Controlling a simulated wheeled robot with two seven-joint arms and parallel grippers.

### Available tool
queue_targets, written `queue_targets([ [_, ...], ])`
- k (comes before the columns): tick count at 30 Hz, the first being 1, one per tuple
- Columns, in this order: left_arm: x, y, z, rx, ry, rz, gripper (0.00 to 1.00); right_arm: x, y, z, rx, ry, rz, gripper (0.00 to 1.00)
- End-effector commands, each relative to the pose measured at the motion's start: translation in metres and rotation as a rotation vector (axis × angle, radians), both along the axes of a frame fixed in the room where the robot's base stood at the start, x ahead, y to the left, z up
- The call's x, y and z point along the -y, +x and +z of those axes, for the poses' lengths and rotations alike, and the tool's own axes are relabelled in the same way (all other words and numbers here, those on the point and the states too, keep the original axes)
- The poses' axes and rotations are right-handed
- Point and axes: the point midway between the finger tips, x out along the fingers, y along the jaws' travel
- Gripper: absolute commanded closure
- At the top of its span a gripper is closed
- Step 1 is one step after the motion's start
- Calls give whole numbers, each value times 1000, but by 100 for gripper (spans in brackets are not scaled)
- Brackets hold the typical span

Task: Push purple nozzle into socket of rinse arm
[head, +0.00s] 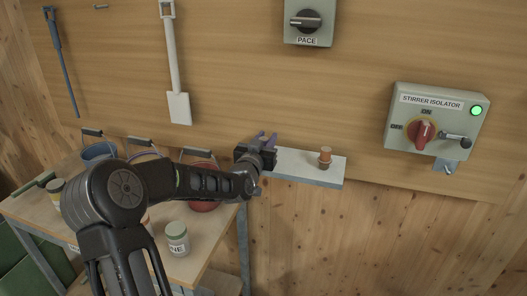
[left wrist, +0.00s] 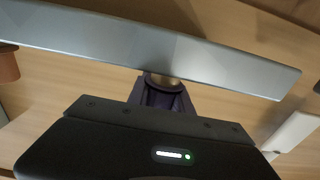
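My left gripper (head: 265,139) is at the left end of a narrow grey shelf (head: 300,166) on the wooden wall. Its two purple-tinted fingers show as short prongs. In the left wrist view the fingers (left wrist: 162,88) point at the shelf's edge (left wrist: 225,68), with a small tan round piece (left wrist: 161,79) at their tips. I cannot tell whether they grip it. An orange-brown stepped piece (head: 325,157) stands upright on the shelf, to the right of my gripper. I cannot make out a separate purple nozzle or the rinse arm. My right gripper is out of view.
A table (head: 205,262) at left holds several pails and a jar (head: 177,238) under my left arm. A stirrer isolator box (head: 436,122) and a pace switch box (head: 309,22) are on the wall. A white paddle (head: 178,105) hangs there.

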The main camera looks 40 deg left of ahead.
Motion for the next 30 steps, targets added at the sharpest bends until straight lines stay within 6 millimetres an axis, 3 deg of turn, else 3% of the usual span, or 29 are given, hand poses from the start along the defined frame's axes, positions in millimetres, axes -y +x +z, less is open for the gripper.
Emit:
queue_targets([
  [9,0,0,0,0,0,0,100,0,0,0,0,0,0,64],
  [23,0,0,2,1,1,0,100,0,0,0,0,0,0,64],
  [30,0,0,27,4,6,0,100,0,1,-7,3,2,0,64],
])
